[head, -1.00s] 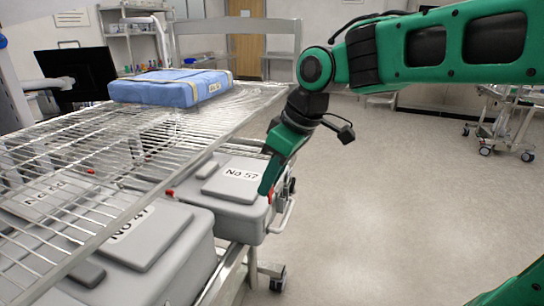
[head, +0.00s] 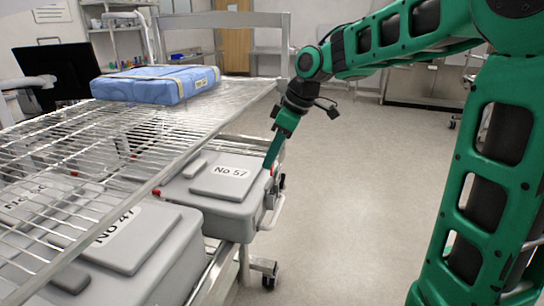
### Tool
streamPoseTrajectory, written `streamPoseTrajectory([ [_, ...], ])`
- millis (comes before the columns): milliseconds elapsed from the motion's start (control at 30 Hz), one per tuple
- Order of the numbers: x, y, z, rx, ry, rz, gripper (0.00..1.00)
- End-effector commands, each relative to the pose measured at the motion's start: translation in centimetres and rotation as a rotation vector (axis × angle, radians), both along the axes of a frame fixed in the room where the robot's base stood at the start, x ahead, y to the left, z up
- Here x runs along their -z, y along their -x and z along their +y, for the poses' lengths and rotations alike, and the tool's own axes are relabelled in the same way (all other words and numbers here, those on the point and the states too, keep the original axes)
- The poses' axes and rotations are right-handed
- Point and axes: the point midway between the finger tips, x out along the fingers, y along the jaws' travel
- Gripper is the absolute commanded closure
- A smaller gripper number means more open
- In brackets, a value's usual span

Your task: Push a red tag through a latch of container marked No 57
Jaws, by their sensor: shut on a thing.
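The grey container marked No 57 (head: 222,190) sits on the cart's lower shelf, its lid label facing up. My gripper (head: 270,164) points down at the container's right edge, by the latch side. It is shut on the red tag, which the fingers partly hide. The latch itself is too small and covered to make out, so I cannot tell whether the tag is through it.
A wire shelf (head: 95,150) hangs above the containers, with a blue wrapped pack (head: 155,84) on top. A container marked No 47 (head: 140,240) stands nearer on the left. The floor (head: 340,200) to the right is clear.

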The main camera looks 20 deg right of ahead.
Motion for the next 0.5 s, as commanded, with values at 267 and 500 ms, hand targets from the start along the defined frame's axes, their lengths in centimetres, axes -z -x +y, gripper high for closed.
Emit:
streamPoseTrajectory([
  [267,1.7,-0.1,0.0,-0.002,-0.001,0.003,1.00],
  [500,3.7,0.0,0.0,-0.001,-0.001,0.001,1.00],
])
